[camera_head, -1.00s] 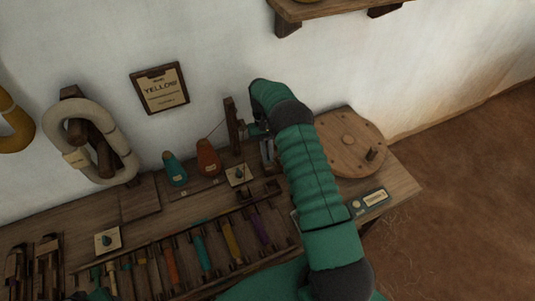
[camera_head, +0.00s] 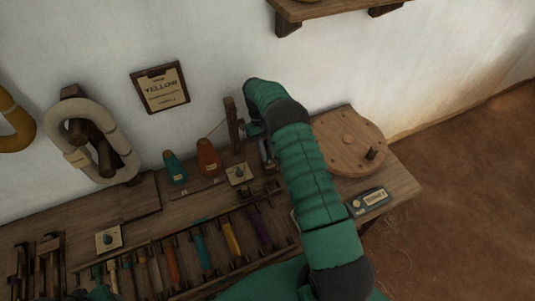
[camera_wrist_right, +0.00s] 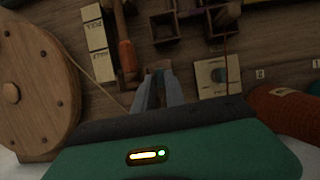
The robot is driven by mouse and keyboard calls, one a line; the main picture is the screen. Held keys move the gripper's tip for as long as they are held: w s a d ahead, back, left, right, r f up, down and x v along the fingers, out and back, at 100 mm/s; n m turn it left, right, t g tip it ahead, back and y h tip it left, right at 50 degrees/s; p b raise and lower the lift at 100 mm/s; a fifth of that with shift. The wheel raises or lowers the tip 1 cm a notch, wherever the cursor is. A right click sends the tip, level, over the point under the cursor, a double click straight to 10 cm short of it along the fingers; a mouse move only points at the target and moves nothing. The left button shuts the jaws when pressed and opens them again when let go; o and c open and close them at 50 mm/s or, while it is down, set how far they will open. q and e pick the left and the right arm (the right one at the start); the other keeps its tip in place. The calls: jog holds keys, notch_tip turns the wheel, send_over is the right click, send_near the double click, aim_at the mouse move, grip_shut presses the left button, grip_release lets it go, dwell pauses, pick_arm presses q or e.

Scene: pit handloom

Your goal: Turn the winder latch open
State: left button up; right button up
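The winder is a round wooden wheel (camera_head: 345,138) with a dark peg handle at the right end of the bench; part of it shows at the left in the right wrist view (camera_wrist_right: 38,75). My right gripper (camera_wrist_right: 159,76) has two grey fingers with a narrow gap and a small brown piece at the tips. I cannot tell whether it grips that piece or whether it is the latch. An orange spindle (camera_wrist_right: 126,55) stands left of the fingers.
A dark upright post (camera_head: 231,122) stands just left of my right wrist. Teal (camera_head: 175,168) and orange (camera_head: 208,157) cones and a square card with a round spot (camera_head: 238,173) are nearby. A rack of coloured bobbins (camera_head: 201,250) fills the front. A small labelled device (camera_head: 369,201) lies at right.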

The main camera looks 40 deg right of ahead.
jog(key=shift+o, duration=1.4)
jog(key=shift+f, duration=0.25)
jog(key=shift+r, duration=0.15)
jog(key=v, duration=0.7)
jog(key=shift+w+d, duration=0.1)
jog(key=shift+d, duration=0.05)
